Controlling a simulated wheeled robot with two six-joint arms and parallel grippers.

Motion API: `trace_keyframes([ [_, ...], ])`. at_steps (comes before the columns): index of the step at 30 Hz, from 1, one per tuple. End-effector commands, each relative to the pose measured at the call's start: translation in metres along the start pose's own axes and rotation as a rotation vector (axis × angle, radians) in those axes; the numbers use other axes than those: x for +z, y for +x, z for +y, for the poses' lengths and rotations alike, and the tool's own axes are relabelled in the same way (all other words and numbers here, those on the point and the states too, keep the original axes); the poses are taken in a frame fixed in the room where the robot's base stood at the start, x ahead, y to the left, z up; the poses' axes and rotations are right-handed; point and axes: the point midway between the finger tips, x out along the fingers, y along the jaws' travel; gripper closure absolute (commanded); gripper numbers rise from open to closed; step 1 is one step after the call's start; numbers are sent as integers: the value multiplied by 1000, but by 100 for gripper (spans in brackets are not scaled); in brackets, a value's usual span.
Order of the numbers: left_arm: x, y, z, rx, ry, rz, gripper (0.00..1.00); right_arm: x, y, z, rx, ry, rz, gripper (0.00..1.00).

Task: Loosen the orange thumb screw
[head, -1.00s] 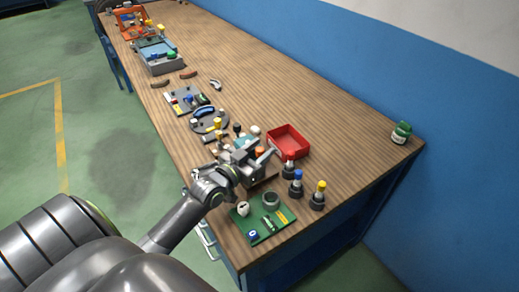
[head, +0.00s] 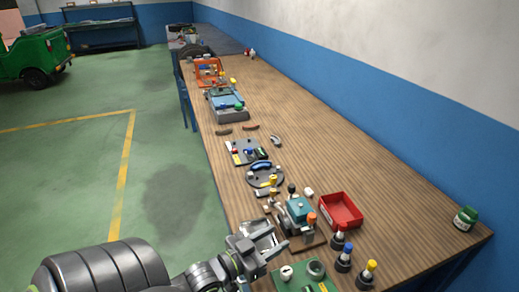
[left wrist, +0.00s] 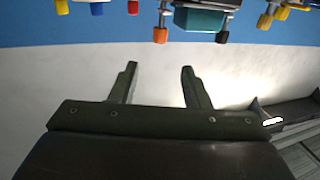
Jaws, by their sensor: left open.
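The orange thumb screw (head: 312,219) sits on the front right of a small teal-and-grey device (head: 299,208) on a brown base on the workbench. In the left wrist view the orange screw (left wrist: 160,35) hangs from the device (left wrist: 198,20) near the top edge, as that picture is upside down. My left gripper (head: 280,238) is open and empty, in front and to the left of the device. In the left wrist view its two fingers (left wrist: 160,68) point toward the orange screw, with a gap between them and it. My right gripper is not in view.
A red bin (head: 341,211) stands right of the device. Several dark bottles with coloured caps (head: 343,259) stand in front of the bin. A green board (head: 298,275) lies at the near edge.

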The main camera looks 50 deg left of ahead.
Motion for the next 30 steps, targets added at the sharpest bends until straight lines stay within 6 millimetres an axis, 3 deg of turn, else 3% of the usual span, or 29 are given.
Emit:
trace_keyframes([
  [3, 0, -19, 0, 0, 0, -3, 58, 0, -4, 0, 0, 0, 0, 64],
  [9, 0, -36, 0, 0, 1, -1, 58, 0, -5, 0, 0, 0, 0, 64],
  [30, 0, -38, 0, 0, 0, 1, 58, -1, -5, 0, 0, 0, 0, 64],
])
